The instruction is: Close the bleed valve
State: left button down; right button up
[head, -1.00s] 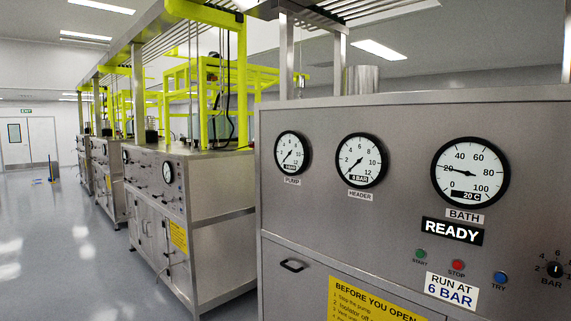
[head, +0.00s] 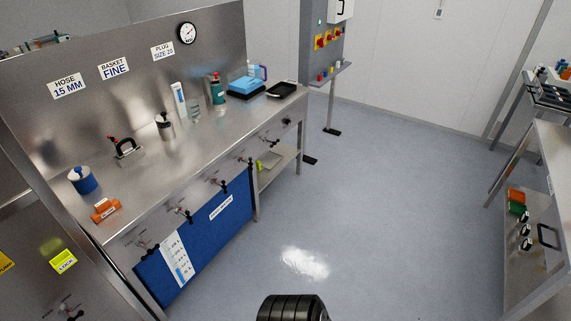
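I cannot pick out the bleed valve for certain. Several small valves with dark handles, such as one near the middle (head: 219,184), line the front of a steel bench (head: 215,123). Their labels are too small to read, and I cannot tell whether they are open or shut. More small fittings (head: 70,310) show on the steel panel at the lower left, also unreadable. Neither of my grippers is in view.
A blue panel (head: 215,235) hangs under the bench. Bottles, a blue box (head: 245,85) and a black tray (head: 282,90) stand on the bench. A grey switch cabinet (head: 323,45) is behind. A steel shelf unit (head: 535,240) stands right. The floor between is clear.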

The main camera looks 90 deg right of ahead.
aim_at(250, 159)
jog(key=z, duration=0.1)
jog(key=k, duration=0.2)
jog(key=z, duration=2.25)
jog(key=k, duration=0.4)
jog(key=z, duration=0.7)
jog(key=i, duration=1.6)
jog(key=u, duration=0.55)
